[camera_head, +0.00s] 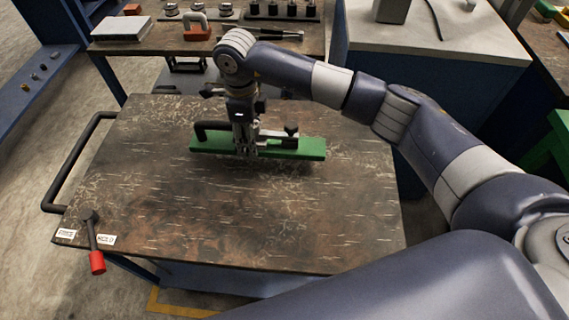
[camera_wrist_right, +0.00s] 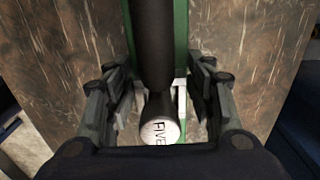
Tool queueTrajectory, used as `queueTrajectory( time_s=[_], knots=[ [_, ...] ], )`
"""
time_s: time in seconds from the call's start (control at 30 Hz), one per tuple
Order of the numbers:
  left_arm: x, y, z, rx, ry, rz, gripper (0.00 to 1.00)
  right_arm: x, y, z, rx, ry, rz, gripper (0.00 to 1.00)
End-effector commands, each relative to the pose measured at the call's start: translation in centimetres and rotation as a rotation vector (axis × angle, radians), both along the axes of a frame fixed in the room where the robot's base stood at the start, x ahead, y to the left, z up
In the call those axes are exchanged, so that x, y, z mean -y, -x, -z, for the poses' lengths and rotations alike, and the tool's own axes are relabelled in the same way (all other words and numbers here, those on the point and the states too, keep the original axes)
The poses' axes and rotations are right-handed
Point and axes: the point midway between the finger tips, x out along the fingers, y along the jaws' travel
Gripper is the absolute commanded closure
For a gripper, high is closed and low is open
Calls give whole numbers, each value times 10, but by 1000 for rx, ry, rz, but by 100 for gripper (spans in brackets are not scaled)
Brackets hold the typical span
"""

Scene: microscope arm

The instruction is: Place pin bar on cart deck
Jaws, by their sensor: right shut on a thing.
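The pin bar (camera_head: 300,149) is a long green bar with dark fittings on top, lying crosswise over the far half of the cart deck (camera_head: 250,225). The deck is a worn brown top. My right gripper (camera_head: 245,150) points down at the middle of the bar and is shut on it. A dark shadow lies just under the bar; I cannot tell whether it touches the deck or hangs slightly above. In the right wrist view the green bar (camera_wrist_right: 181,30) runs between the fingers (camera_wrist_right: 160,105), under a dark cylinder and a white end marked "FIVE". My left gripper is not in view.
A dark push handle (camera_head: 75,165) is on the cart's left side. A red-tipped lever (camera_head: 97,262) stands at its near left corner by two labels. Behind is a bench (camera_head: 160,42) with several parts. A grey-topped cabinet (camera_head: 470,55) stands back right. The deck's near half is clear.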

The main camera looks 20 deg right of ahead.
Motion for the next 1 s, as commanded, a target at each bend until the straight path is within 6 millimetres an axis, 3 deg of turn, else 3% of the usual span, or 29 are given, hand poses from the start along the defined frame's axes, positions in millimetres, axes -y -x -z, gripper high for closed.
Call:
queueTrajectory(
  time_s=[0.53,0.77,1.0],
  knots=[
    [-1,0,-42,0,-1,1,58,60,79,5,2,-2,-1,96],
    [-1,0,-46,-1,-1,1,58,66,88,10,2,-2,-1,96],
    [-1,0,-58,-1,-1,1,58,66,89,37,-1,-3,-1,96]
  ],
)
